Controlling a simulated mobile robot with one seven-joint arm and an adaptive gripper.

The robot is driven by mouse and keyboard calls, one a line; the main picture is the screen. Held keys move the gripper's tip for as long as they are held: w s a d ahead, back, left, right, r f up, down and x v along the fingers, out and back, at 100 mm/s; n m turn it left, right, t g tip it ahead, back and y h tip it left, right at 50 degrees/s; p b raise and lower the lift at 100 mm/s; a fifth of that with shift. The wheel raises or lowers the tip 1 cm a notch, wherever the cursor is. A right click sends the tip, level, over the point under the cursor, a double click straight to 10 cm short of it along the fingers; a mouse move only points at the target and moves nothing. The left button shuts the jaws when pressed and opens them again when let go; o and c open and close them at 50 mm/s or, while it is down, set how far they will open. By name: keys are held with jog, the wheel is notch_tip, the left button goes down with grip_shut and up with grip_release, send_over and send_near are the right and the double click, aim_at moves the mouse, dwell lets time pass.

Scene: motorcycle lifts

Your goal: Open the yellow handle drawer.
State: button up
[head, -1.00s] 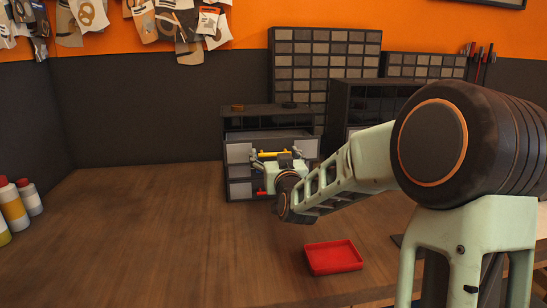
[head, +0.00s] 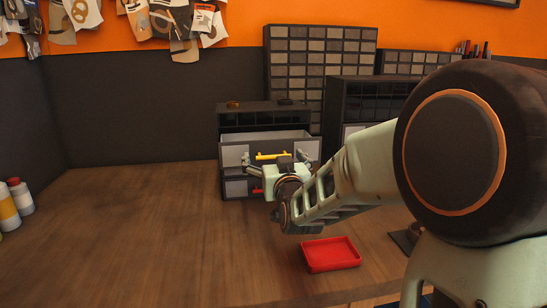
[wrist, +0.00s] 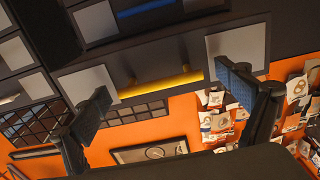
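The yellow handle (head: 272,155) is a horizontal bar on the grey-and-dark front of a wide drawer (head: 234,155) in the small dark cabinet (head: 264,119) on the bench. The drawer stands out from the cabinet, and its pale interior shows above the front. My gripper (head: 274,160) is in front of the drawer with its fingers spread wide to either side of the handle. In the wrist view the handle (wrist: 160,84) lies beyond and between the two fingers of my gripper (wrist: 168,90). The fingers look apart from it, with nothing held.
A lower drawer with a red handle (head: 257,190) sits below, partly hidden by my gripper. A red tray (head: 331,254) lies on the bench (head: 130,225) in front. Bottles (head: 21,196) stand at far left. The bench's left middle is clear.

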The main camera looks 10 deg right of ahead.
jog(key=s, duration=0.7)
jog(key=shift+s, duration=0.3)
dwell(0.3)
